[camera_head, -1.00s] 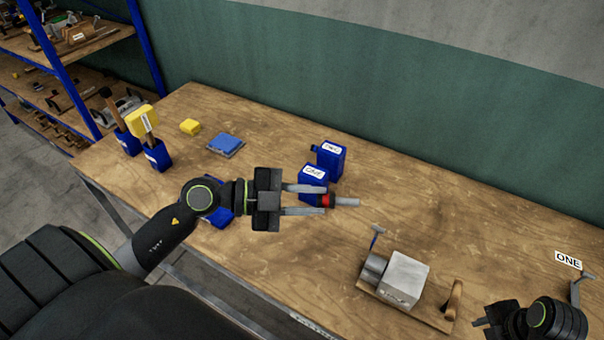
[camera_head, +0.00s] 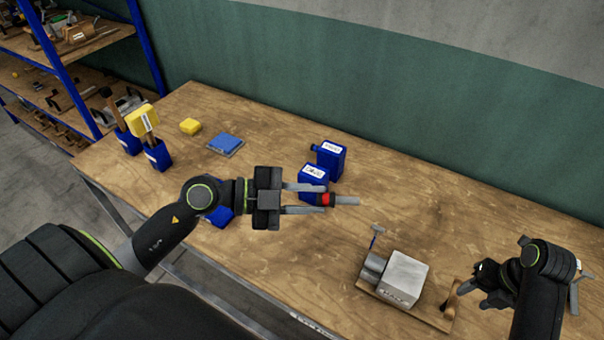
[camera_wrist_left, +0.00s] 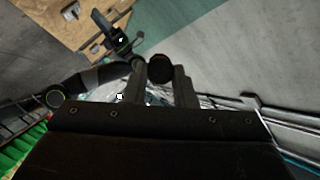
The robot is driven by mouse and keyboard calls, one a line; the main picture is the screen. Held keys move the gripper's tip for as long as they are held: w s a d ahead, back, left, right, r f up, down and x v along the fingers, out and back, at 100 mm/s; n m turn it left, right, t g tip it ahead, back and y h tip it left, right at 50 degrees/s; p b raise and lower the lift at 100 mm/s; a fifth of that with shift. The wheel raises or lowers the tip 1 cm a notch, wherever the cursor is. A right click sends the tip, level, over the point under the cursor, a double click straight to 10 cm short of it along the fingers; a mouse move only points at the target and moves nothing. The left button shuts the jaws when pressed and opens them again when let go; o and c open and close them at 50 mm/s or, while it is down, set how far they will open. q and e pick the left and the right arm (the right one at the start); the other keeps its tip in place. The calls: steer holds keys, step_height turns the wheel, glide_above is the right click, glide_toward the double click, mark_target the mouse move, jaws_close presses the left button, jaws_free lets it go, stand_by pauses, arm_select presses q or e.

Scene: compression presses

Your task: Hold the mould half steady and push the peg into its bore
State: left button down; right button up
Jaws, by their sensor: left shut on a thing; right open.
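The peg (camera_head: 345,200) has a grey shaft and a red and black band. My left gripper (camera_head: 318,199) is shut on it and holds it level above the table, shaft pointing right. In the left wrist view the peg's dark round end (camera_wrist_left: 160,70) shows between the fingers. The mould half appears to be the grey block (camera_head: 406,276) lying on a wooden board, with a grey cylinder (camera_head: 372,267) at its left side. Its bore cannot be made out. My right gripper (camera_head: 487,285) is open and empty, to the right of the block and apart from it.
Two blue containers (camera_head: 313,183) stand behind my left gripper. A wooden handle (camera_head: 452,296) rises from the board, between block and right gripper. A thin metal post (camera_head: 375,240) stands by the cylinder. Blue holders and yellow pieces (camera_head: 190,126) are far left. The table's back right is clear.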

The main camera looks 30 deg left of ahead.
mark_target(454, 306)
steer(key=f, duration=0.1)
steer(key=f+b, duration=0.2)
steer(key=f, duration=0.1)
steer(key=shift+a, duration=0.35)
steer(key=f+b, duration=0.3)
steer(key=a+f+b, duration=0.1)
steer(key=f+b, duration=0.2)
steer(key=b, duration=0.1)
steer(key=shift+a+f, duration=0.1)
steer(key=shift+a, duration=0.05)
steer(key=shift+c, duration=0.2)
jaws_close()
stand_by(0.6)
